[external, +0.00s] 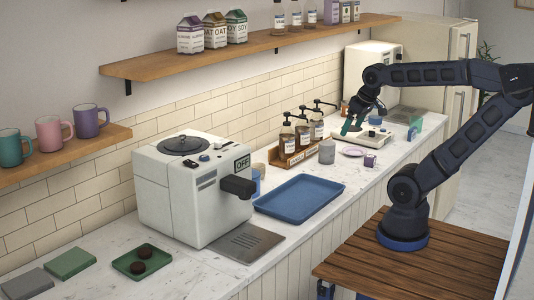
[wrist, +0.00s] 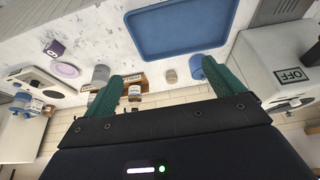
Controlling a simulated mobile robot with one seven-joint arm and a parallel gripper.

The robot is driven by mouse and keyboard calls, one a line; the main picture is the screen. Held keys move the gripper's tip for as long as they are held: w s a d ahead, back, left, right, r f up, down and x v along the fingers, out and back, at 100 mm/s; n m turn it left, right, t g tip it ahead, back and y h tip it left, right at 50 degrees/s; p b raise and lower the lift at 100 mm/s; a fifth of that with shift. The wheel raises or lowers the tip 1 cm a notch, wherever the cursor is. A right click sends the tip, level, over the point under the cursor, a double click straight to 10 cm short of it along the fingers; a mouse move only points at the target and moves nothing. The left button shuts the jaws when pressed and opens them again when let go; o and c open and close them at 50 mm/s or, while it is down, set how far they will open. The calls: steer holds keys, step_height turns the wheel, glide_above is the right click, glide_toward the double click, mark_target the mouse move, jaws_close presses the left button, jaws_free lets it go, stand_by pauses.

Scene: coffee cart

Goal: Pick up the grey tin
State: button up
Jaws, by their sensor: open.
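The grey tin (external: 327,151) stands upright on the marble counter, just right of the wooden syrup rack in the external view. In the wrist view the grey tin (wrist: 101,73) is at upper left, beside the left finger. My gripper (external: 351,124) has green fingers and is raised above the counter, to the right of the tin and apart from it. In the wrist view my gripper (wrist: 165,72) has its fingers wide apart with nothing held between them.
A blue tray (external: 299,198) lies left of the tin. The rack (external: 297,155) holds several pump bottles close behind it. A pink saucer (external: 351,152), a purple box (external: 369,160) and a white scale-like device (external: 375,138) are to the right. A shelf (external: 250,48) hangs above.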

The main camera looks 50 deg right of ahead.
steer(key=m+h, duration=0.5)
steer(key=m, duration=0.4)
glide_toward(327, 143)
steer(key=d+f, duration=0.1)
steer(key=d, duration=0.1)
steer(key=shift+a+x, duration=0.15)
steer(key=shift+x, duration=1)
steer(key=shift+a+x, duration=0.15)
steer(key=shift+x, duration=1.05)
steer(key=shift+w+f, duration=0.25)
steer(key=shift+f, duration=0.15)
steer(key=shift+a+x, duration=0.1)
steer(key=shift+x, duration=1.2)
steer(key=shift+a+x, duration=0.15)
steer(key=shift+x, duration=1.15)
steer(key=shift+f, duration=0.1)
